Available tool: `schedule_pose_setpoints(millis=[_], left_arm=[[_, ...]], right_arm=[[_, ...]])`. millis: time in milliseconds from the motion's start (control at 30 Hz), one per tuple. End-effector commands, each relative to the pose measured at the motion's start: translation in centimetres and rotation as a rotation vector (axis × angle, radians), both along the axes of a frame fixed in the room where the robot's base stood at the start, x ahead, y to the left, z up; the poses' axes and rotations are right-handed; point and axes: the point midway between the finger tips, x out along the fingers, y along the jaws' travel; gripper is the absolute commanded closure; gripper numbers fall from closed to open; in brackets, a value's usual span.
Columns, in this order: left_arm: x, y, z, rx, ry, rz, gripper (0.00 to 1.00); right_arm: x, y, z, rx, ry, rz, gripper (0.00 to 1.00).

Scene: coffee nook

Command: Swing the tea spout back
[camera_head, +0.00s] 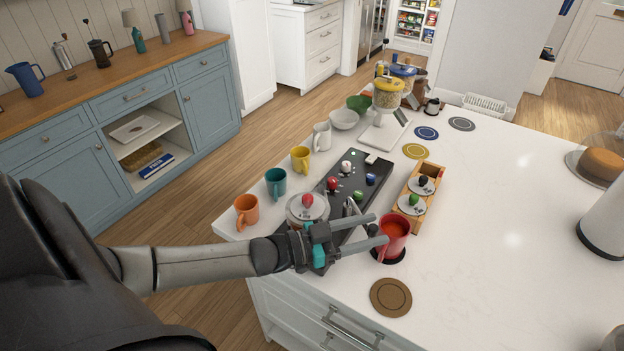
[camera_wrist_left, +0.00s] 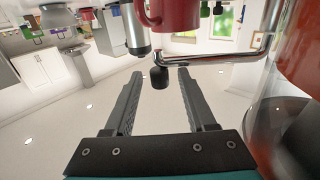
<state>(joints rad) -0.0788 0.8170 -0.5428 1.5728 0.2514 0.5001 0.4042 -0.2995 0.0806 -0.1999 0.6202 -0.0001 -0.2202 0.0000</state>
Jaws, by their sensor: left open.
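The tea spout is a thin bent chrome tube (camera_wrist_left: 225,57) with a black tip, seen in the left wrist view. In the head view a small chrome part (camera_head: 347,208) shows just behind my left gripper, on the black tea station (camera_head: 368,180). My left gripper (camera_head: 381,228) is open. In the wrist view the spout's black tip (camera_wrist_left: 160,78) is between or just beyond its fingertips (camera_wrist_left: 159,72), with no clear contact. A red mug (camera_head: 395,232) with reddish tea stands on a dark round mat by the fingertips. My right gripper is out of view.
A glass pot with a red knob (camera_head: 308,200) stands close behind my left gripper. Orange (camera_head: 246,213), teal (camera_head: 276,182) and yellow (camera_head: 300,160) mugs line the left edge.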

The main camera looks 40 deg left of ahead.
Motion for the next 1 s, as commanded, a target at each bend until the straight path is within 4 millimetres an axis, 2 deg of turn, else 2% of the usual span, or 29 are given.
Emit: schedule_pose_setpoints(millis=[700, 1000], left_arm=[[-9.3, 6.6, 0.0, 0.001, 0.003, -0.001, 0.44], [-11.4, 8.1, 0.0, 0.0, 0.0, -0.001, 0.44]], right_arm=[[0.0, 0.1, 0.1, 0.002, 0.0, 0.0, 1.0], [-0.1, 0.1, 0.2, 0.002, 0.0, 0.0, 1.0]])
